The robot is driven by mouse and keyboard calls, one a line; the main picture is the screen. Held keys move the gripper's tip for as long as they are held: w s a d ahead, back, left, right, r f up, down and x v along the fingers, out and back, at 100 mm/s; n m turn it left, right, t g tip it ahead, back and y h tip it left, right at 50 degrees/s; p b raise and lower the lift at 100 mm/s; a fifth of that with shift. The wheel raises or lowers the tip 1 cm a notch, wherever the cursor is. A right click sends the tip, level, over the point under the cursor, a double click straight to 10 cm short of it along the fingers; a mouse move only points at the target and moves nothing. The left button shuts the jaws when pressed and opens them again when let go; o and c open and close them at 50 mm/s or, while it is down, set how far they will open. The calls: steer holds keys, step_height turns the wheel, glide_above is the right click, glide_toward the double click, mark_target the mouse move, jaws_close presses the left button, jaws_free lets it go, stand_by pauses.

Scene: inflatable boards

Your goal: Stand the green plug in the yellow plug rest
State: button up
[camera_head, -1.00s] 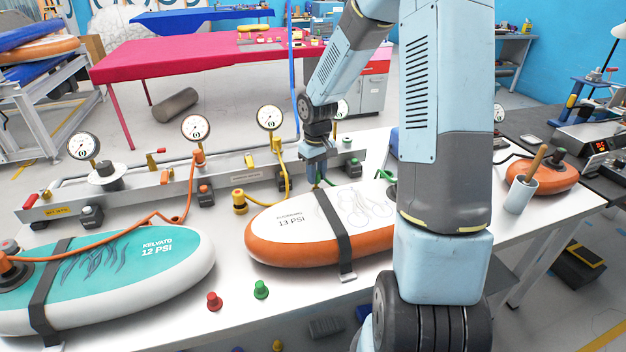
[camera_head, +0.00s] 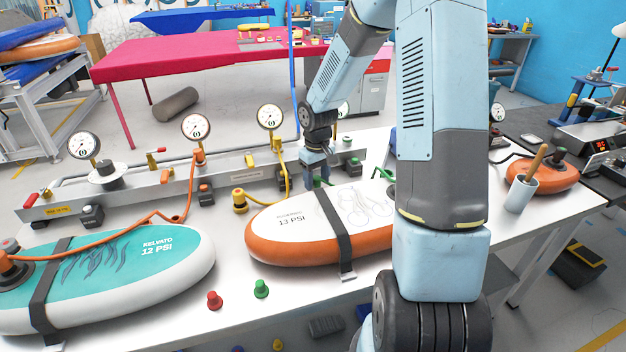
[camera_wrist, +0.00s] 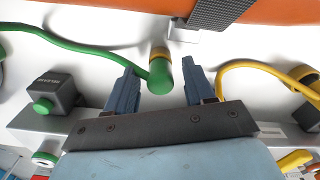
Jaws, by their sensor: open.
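In the wrist view a green plug (camera_wrist: 160,76), with a green hose running into its side, lies between my fingers. A yellow-brown band (camera_wrist: 159,53) shows at its far end; I cannot tell whether this is the yellow plug rest or a collar. My gripper (camera_wrist: 154,86) is open, one finger on each side of the plug, with visible gaps. In the head view my gripper (camera_head: 316,180) is low over the table behind the white board, with a bit of green at its fingertips. A separate small green fitting (camera_head: 260,289) stands near the front table edge.
The orange-edged white board (camera_head: 290,220), strapped down, lies just in front of my gripper. A yellow hose fitting (camera_head: 239,201) stands to its left, with a gauge rail (camera_head: 120,194) behind. A red fitting (camera_head: 214,301) and a teal board (camera_head: 120,285) are front left.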

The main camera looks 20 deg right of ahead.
mark_target(317, 177)
step_height(317, 177, up, 12)
steer(key=s+r+m+t+h, duration=0.1)
steer(key=s+r+m+t, duration=0.15)
steer(key=s+r, duration=1.05)
steer(key=s+a+r+m+t+y, duration=0.1)
steer(key=s+r+t, duration=0.2)
steer(key=s, duration=1.2)
steer(key=shift+r, duration=0.65)
steer(key=shift+a, duration=0.1)
steer(key=shift+c, duration=0.3)
